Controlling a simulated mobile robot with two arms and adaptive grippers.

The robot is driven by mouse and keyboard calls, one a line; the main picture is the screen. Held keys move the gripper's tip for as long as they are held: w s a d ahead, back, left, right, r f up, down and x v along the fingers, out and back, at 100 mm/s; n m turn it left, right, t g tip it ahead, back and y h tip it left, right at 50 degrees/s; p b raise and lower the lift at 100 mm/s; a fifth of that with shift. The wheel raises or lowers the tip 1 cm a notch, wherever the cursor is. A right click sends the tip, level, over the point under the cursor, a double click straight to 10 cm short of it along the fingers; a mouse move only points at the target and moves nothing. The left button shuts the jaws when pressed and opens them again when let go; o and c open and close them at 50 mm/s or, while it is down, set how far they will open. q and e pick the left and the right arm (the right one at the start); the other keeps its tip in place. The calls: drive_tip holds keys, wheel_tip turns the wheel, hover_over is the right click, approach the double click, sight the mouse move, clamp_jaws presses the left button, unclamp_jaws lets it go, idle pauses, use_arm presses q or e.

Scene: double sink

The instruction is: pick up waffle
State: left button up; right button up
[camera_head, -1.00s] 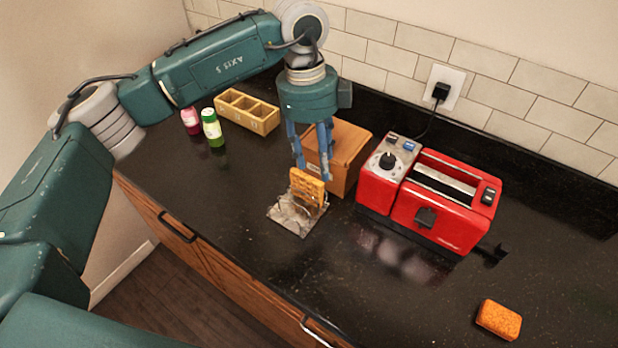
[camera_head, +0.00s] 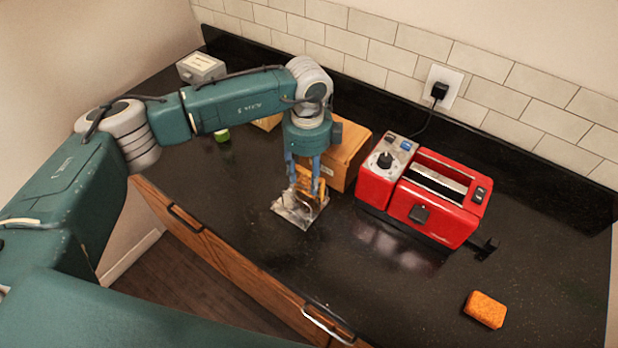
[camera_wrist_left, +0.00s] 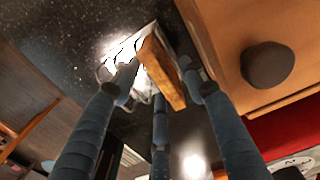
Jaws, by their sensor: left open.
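The golden-brown waffle (camera_head: 304,187) stands upright in a clear holder (camera_head: 292,212) on the black counter. In the left wrist view the waffle (camera_wrist_left: 164,72) shows edge-on between my blue fingers, with the shiny holder (camera_wrist_left: 115,55) beside it. My left gripper (camera_head: 303,181) points down over the waffle, its fingers open on either side of it. The fingers partly hide the waffle in the head view. I cannot tell whether any finger touches it. My right gripper is not in view.
A wooden box (camera_head: 345,158) stands close behind the holder. A red toaster (camera_head: 440,205) is to the right, with its cord running to the wall outlet. An orange sponge-like block (camera_head: 485,310) lies at front right. A green-capped bottle (camera_head: 222,136) and a grey box (camera_head: 201,68) are at left.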

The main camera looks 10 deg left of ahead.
use_arm(q)
drive_tip(key=shift+f, duration=0.15)
drive_tip(key=c, duration=1)
